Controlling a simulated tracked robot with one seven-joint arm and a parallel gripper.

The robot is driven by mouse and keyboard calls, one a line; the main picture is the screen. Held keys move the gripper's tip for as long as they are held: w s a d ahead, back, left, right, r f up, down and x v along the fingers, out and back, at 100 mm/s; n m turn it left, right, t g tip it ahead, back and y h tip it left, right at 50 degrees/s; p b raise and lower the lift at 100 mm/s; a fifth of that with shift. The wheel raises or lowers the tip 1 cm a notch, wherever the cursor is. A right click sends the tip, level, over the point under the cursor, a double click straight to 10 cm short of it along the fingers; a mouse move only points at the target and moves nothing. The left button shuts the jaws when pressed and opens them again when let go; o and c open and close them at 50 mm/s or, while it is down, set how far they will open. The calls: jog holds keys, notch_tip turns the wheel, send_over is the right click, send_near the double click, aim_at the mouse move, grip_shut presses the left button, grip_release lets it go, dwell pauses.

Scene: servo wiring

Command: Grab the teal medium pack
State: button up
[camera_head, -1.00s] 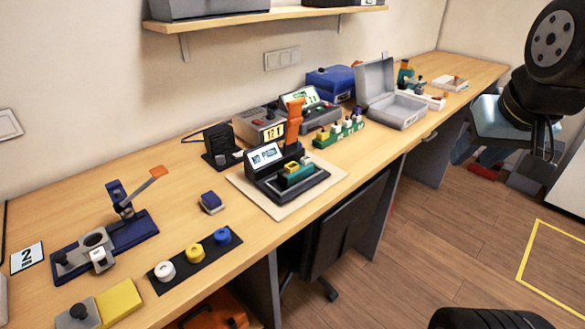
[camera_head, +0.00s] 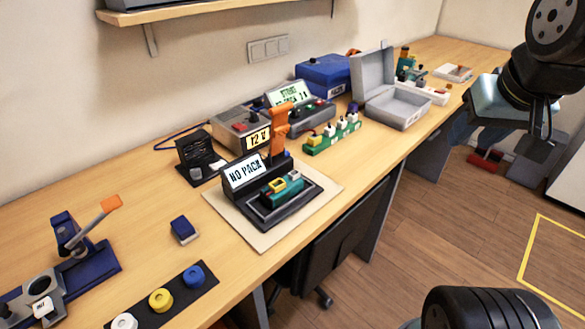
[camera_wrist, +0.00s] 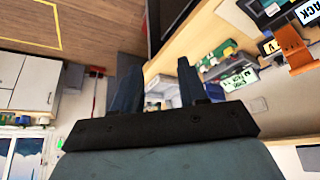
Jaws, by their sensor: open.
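The teal pack (camera_head: 288,187), with a yellow part at its left end, sits on a black dock (camera_head: 254,217) on the bench. My gripper is at the right of the head view, over the floor and well apart from the pack. In the wrist view my gripper (camera_wrist: 158,85) is open and empty, with two dark fingers apart. The dock's sign (camera_wrist: 308,12) and orange lever (camera_wrist: 292,48) show upside down at that view's upper right.
A green rack (camera_head: 333,140) of small parts and an open grey case (camera_head: 398,112) stand farther along the bench. A blue block (camera_head: 184,230) and a black strip with coloured rolls (camera_head: 181,299) lie nearer.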

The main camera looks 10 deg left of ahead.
jog(key=shift+w+a, duration=0.2)
jog(key=shift+w, duration=0.2)
jog(key=o, duration=0.4)
jog(key=shift+w+a+f+n, duration=0.1)
jog(key=shift+w+a+n, duration=0.05)
jog(key=shift+a+n, duration=0.25)
jog(key=shift+c, duration=0.2)
jog(key=o, duration=0.3)
jog(key=w+a+f+n+g+h, duration=0.1)
jog(key=a+n, duration=0.1)
jog(key=w+a+f+n+g+h, duration=0.1)
jog(key=a+n, duration=0.2)
jog(key=w+a+f+n+g+h, duration=0.1)
jog(key=w+a+f+n+g, duration=0.1)
jog(key=shift+a+f, duration=0.1)
jog(key=shift+a, duration=0.15)
jog(key=n+t+h, duration=0.6)
jog(key=n+t, duration=0.3)
jog(key=n, duration=1.1)
send_near(282, 182)
jog(key=x, duration=1)
jog(key=shift+w+d+f, duration=0.1)
